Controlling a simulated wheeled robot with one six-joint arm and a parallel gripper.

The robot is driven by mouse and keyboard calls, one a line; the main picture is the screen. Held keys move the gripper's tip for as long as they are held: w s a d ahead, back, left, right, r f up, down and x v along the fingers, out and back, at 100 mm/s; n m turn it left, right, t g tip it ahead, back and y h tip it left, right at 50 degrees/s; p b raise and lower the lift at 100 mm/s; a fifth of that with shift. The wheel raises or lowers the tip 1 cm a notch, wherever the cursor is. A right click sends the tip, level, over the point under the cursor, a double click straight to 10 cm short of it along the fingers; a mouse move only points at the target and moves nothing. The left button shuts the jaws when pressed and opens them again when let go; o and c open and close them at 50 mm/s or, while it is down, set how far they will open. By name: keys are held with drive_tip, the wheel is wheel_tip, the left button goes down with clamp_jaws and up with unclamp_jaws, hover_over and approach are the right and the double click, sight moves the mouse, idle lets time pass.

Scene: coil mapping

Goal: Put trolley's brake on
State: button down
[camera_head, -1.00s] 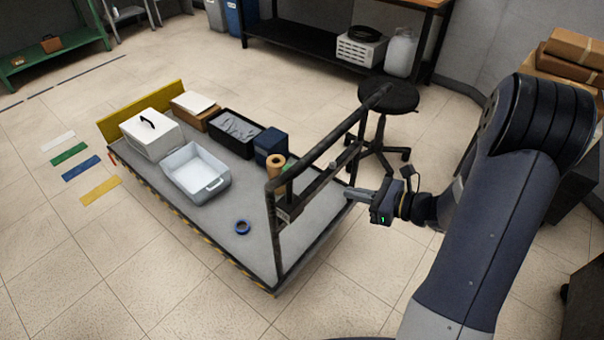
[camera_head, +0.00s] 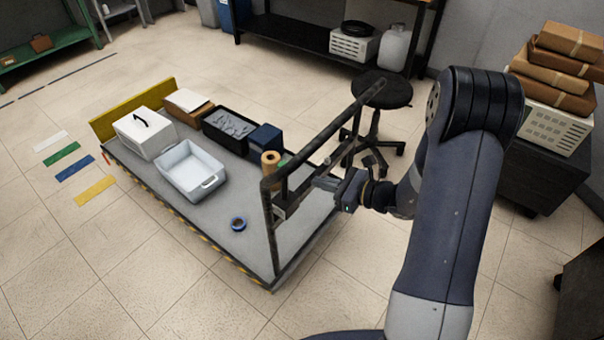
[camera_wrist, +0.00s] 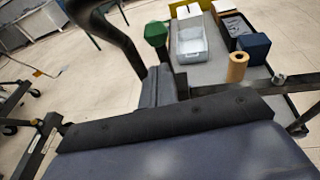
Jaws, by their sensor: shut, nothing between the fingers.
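The trolley (camera_head: 262,228) is a grey flat platform with a yellow end board and a black tubular handle frame (camera_head: 318,138) at its near right end. A green knob shows by the handle frame in the wrist view (camera_wrist: 156,34), and a bit of green shows behind the frame in the head view (camera_head: 284,162). It looks like the brake lever's end; the lever itself is mostly hidden. My gripper (camera_head: 324,183) is shut and empty, at the outer right side of the handle frame. In the wrist view its fingers (camera_wrist: 158,86) point toward the green knob; I cannot tell whether they touch it.
On the trolley are a white lidded box (camera_head: 145,133), a white tray (camera_head: 190,172), a black bin (camera_head: 228,129), a blue box (camera_head: 264,139), a tan roll (camera_head: 270,161) and blue tape (camera_head: 238,224). A black stool (camera_head: 381,90) stands close behind the handle. Floor in front is clear.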

drive_tip(key=r+x, duration=0.1)
drive_tip(key=x, duration=0.5)
drive_tip(key=shift+p, duration=0.4)
drive_tip(key=shift+w+a+r, duration=0.1)
drive_tip(key=shift+a, duration=0.05)
drive_tip(key=w+a, duration=0.1)
drive_tip(key=w+a+r+h+p, duration=0.1)
drive_tip(key=a, duration=0.1)
drive_tip(key=shift+w+g, duration=0.15)
drive_tip(key=shift+g, duration=0.25)
drive_tip(key=s+d+r, duration=0.5)
drive_tip(key=d+r, duration=0.3)
drive_tip(key=d, duration=0.2)
drive_tip(key=shift+s+p, duration=0.15)
drive_tip(key=shift+p, duration=0.15)
